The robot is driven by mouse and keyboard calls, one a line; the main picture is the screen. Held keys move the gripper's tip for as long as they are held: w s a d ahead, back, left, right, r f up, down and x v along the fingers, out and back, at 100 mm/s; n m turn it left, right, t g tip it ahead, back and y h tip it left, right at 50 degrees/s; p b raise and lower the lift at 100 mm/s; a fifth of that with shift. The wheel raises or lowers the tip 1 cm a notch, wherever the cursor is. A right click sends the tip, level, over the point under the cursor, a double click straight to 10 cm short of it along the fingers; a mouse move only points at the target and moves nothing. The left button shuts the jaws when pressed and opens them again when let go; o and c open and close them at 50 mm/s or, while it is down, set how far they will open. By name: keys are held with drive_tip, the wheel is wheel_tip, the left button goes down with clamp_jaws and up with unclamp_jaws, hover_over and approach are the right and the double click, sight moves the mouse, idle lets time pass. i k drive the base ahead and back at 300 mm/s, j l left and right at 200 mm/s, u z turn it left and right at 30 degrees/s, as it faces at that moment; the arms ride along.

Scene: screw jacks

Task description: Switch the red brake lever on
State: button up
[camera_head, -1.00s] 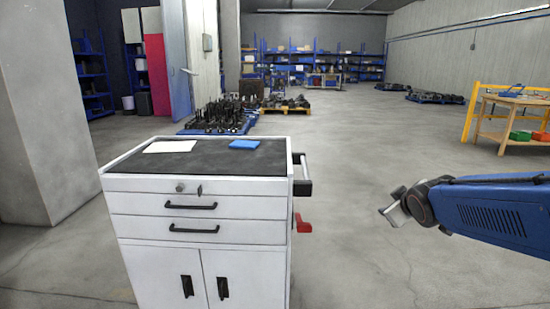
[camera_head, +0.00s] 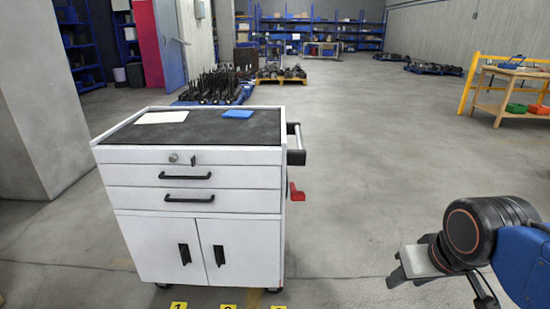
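The red brake lever (camera_head: 297,192) sticks out from the right side of the white tool cart (camera_head: 195,202), below the black side handle (camera_head: 297,157). It is small here, and I cannot tell its on or off position. My gripper (camera_head: 398,279) is at the lower right, to the right of the cart and nearer to the camera. It is well apart from the lever, with floor between them. Its fingers are seen from the side and partly hidden, so their opening is unclear.
White paper (camera_head: 162,117) and a blue item (camera_head: 238,114) lie on the cart's dark top. Yellow numbered markers (camera_head: 178,306) are on the floor in front. The floor right of the cart is clear.

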sight(294, 195)
drive_tip(key=i+l+u, duration=0.2)
drive_tip(key=l, duration=0.15)
drive_tip(key=i+l+u, duration=0.15)
drive_tip(key=l, duration=0.2)
drive_tip(key=i+l+u, duration=0.2)
drive_tip(key=l, duration=0.15)
drive_tip(key=l+u, duration=0.15)
drive_tip(key=l, duration=0.2)
drive_tip(key=l+u, duration=0.2)
drive_tip(key=l, duration=0.25)
drive_tip(key=k+j+u, duration=0.2)
drive_tip(key=l, duration=0.1)
